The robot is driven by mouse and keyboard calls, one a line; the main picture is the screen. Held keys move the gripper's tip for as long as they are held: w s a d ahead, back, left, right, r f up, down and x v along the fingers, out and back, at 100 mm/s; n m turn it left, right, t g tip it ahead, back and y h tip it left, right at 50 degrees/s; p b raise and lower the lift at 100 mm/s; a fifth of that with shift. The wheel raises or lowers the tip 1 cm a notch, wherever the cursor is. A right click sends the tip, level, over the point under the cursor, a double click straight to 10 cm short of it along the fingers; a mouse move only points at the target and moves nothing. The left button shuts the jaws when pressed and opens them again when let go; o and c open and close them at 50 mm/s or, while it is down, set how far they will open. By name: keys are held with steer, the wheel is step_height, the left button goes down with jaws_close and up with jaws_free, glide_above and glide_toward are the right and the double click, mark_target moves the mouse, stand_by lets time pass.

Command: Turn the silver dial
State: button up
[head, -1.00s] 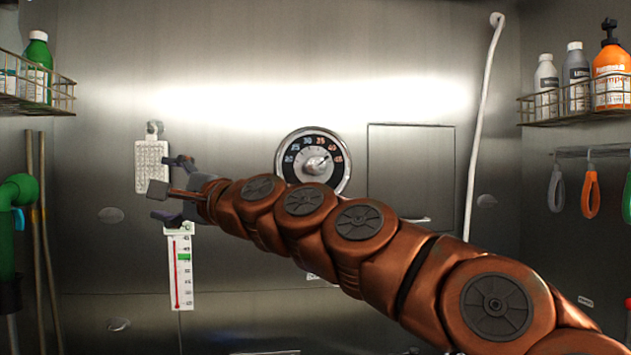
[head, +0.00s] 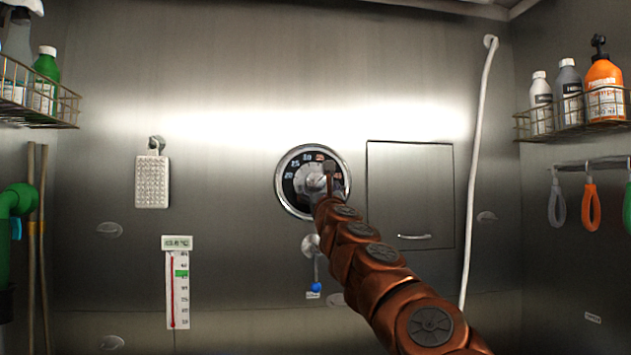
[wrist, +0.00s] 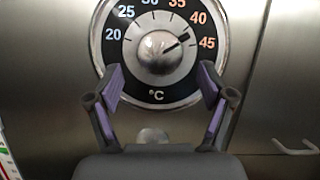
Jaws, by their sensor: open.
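The silver dial (wrist: 155,57) is a round metal knob on a black temperature face marked 20 to 45 °C, with a chrome rim. Its dark pointer mark aims up and right, between 40 and 45. In the head view the dial face (head: 291,187) is on the back wall, partly covered by my arm and gripper (head: 325,182). In the wrist view my gripper (wrist: 161,84) is open and empty. Its two fingers point toward the dial's lower half, left and right of the knob. I cannot tell the remaining distance; no contact shows.
Right of the dial is a closed wall panel (head: 410,195) with a handle. A thermometer (head: 177,290) and a pale textured pad (head: 152,181) are on the left. Bottle racks (head: 565,125) flank both sides.

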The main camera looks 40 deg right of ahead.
mark_target(317, 184)
steer(key=shift+p+x, duration=1.35)
steer(key=shift+x, duration=0.9)
steer(key=shift+w+d+r+p, duration=0.2)
steer(key=shift+w+p, duration=0.1)
steer(key=shift+w, duration=0.15)
steer(key=c, duration=1.2)
